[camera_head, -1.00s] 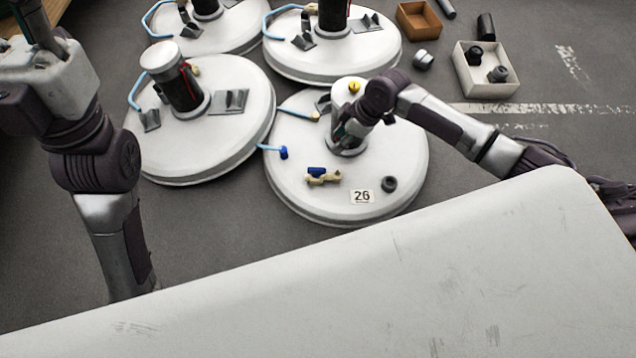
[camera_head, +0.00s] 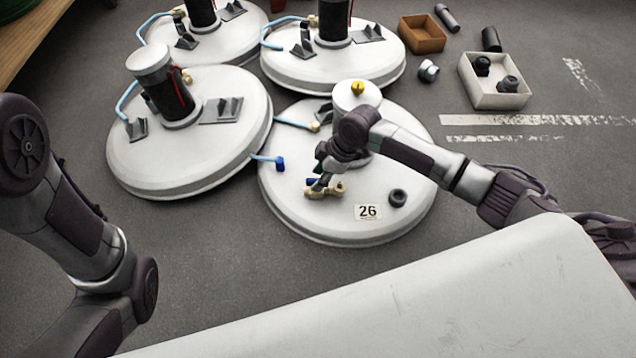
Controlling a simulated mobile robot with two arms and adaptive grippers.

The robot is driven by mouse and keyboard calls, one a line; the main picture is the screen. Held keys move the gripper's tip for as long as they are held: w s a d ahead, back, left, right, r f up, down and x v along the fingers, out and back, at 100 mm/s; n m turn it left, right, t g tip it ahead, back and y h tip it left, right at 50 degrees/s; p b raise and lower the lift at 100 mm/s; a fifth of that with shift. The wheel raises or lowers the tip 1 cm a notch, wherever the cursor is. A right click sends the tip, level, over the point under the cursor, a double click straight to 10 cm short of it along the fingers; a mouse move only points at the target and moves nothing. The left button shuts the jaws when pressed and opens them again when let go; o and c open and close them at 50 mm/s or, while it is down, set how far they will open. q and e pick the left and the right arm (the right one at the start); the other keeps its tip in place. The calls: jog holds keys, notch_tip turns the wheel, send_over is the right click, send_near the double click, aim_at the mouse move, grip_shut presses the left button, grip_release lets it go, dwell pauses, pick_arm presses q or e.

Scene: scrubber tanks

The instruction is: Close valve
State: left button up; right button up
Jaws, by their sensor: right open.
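The valve, a small brass body (camera_head: 334,191) with a blue handle (camera_head: 311,181), sits on top of the front right white tank lid, the one marked 26. My right gripper (camera_head: 318,182) is open at the valve, its dark fingers pointing down at the handle. The fingers hide part of the handle, so I cannot tell its exact angle or whether they touch it. My left arm shows at the left edge, but its gripper is out of view.
The lid marked 26 (camera_head: 300,222) also carries a white column (camera_head: 357,95) with a yellow knob, a black ring (camera_head: 397,198) and a blue hose end (camera_head: 279,163). Other lids stand behind and left. A white box (camera_head: 497,98) and a brown box (camera_head: 422,45) lie back right.

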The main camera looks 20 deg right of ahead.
jog(key=shift+w+a+f, duration=0.1)
jog(key=shift+a+f, duration=0.1)
jog(key=shift+f, duration=0.25)
grip_shut()
